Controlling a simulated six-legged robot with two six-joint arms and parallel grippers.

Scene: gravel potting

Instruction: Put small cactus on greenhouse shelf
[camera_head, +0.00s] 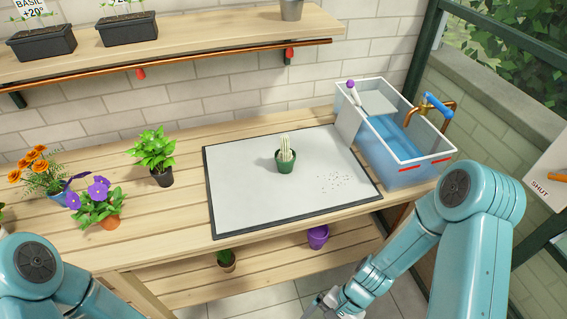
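The small cactus (286,149) is pale and columnar, upright in a dark green pot (286,165). It stands on the grey mat (235,190) in the middle of the bench. The wooden greenhouse shelf (215,42) runs along the brick wall above the bench, with a long bare stretch. My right gripper (318,306) is low at the bottom edge, in front of the bench and well away from the cactus. It is partly cut off, so its opening is unclear. My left arm is at the lower left, its gripper outside the picture.
The shelf holds dark planters (127,28) at left and a grey pot (291,10) at right. Flowering plants (97,204) and a leafy plant (153,152) stand at the bench's left. A water basin (408,172) is at right. A purple pot (318,237) sits below. White grains lie on the mat.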

